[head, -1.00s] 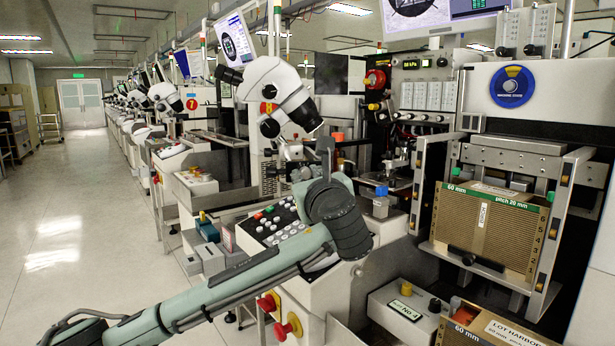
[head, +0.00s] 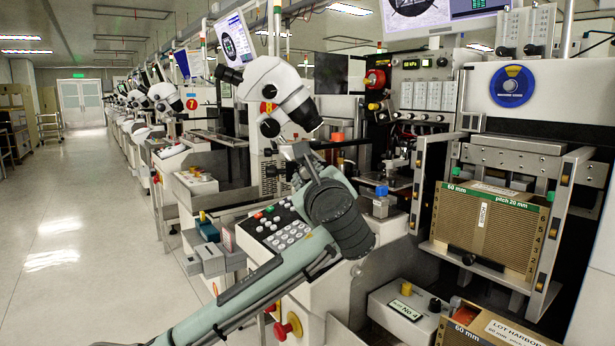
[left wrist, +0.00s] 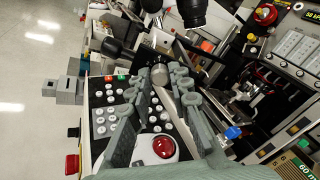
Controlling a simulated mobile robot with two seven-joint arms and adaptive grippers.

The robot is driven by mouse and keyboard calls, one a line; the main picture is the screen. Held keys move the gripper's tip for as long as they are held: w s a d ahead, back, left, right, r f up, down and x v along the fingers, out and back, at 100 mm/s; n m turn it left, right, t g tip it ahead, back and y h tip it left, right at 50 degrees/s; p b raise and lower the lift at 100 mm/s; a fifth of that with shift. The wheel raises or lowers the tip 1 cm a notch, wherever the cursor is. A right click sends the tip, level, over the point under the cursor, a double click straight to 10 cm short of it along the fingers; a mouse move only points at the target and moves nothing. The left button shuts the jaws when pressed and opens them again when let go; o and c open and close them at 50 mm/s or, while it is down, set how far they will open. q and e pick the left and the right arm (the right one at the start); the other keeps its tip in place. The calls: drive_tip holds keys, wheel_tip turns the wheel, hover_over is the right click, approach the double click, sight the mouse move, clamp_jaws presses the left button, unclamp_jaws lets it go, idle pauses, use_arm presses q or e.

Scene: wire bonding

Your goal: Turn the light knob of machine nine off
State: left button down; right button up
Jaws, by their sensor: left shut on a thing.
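My left gripper (head: 304,160) is at the near machine, just below the white microscope head (head: 275,90). Its small fingers are hard to make out in the head view. In the left wrist view the two fingers of my left gripper (left wrist: 160,80) close around a round grey knob (left wrist: 159,73), which sits between the fingertips beyond the keypad. I cannot read any label on the knob or a machine number nine. My right gripper is not in view.
A keypad panel (head: 283,230) lies below my left wrist, with a red button (left wrist: 163,147) nearby. A red emergency knob (head: 288,327) sticks out lower down. A slotted magazine (head: 490,228) stands at right. The aisle floor (head: 75,210) at left is clear.

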use_arm(q)
drive_tip(key=n, duration=0.4)
drive_tip(key=shift+f+n, duration=0.1)
drive_tip(key=shift+n, duration=0.2)
drive_tip(key=n, duration=0.2)
drive_tip(key=shift+n, duration=0.4)
drive_tip(key=shift+n+b, duration=0.4)
drive_tip(key=shift+n, duration=0.5)
drive_tip(key=n, duration=0.2)
drive_tip(key=shift+n, duration=0.4)
drive_tip(key=shift+n+b, duration=0.4)
drive_tip(key=shift+n, duration=1.8)
drive_tip(key=shift+n+b, duration=0.45)
drive_tip(key=shift+n, duration=2.25)
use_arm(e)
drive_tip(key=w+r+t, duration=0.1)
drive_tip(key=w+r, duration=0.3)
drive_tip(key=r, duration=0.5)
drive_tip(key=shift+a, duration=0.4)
